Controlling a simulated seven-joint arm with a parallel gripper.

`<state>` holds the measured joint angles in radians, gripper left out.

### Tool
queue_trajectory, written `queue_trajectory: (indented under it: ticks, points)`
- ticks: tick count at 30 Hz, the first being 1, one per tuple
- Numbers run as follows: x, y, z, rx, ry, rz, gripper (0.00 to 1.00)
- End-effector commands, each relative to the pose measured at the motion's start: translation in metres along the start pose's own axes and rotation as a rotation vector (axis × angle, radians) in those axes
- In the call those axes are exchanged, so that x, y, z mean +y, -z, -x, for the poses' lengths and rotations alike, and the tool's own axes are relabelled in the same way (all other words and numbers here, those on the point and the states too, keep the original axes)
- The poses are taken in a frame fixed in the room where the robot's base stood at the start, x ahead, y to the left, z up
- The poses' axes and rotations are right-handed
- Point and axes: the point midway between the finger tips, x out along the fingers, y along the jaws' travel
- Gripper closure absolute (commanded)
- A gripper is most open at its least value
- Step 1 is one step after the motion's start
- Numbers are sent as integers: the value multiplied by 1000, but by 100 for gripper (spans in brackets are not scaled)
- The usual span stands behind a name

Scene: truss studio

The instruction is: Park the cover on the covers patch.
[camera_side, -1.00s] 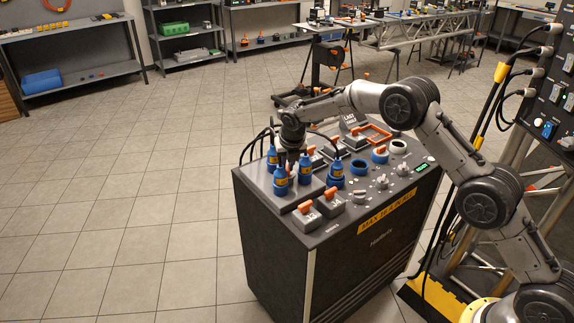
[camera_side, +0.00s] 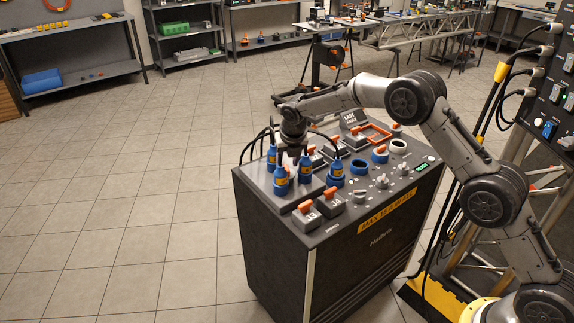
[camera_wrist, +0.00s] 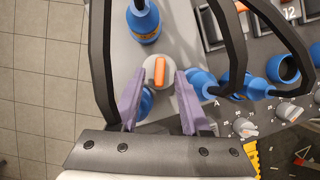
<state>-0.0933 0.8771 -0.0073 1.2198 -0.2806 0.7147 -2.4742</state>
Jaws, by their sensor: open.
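A round pale grey cover with an orange grip (camera_wrist: 158,68) shows in the wrist view, between and just beyond the fingertips. My gripper (camera_wrist: 158,76) is open, with one purple finger on each side of the cover. I see no firm contact. In the side view my gripper (camera_side: 292,155) points down over the back left of the console, behind the blue plugs; the cover there is hidden or too small to make out. I cannot tell which area is the covers patch.
Blue cabled plugs (camera_side: 305,170) stand close to my gripper on the console (camera_side: 330,245); another blue plug (camera_wrist: 146,22) shows in the wrist view. Black cables arch nearby. An orange square frame (camera_side: 376,133), sockets and knobs lie to the right.

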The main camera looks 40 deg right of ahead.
Motion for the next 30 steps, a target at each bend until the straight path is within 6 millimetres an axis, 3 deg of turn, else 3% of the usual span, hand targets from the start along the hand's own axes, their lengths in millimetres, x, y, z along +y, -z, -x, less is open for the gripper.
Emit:
queue_trajectory:
  ticks: [6,12,18,26,30]
  points:
    - [1,0,48,-2,-2,0,54]
    - [0,0,83,-2,-2,0,54]
    - [0,0,100,0,0,1,54]
    - [-1,1,105,0,-1,-11,54]
    - [-13,6,133,-6,-12,-153,54]
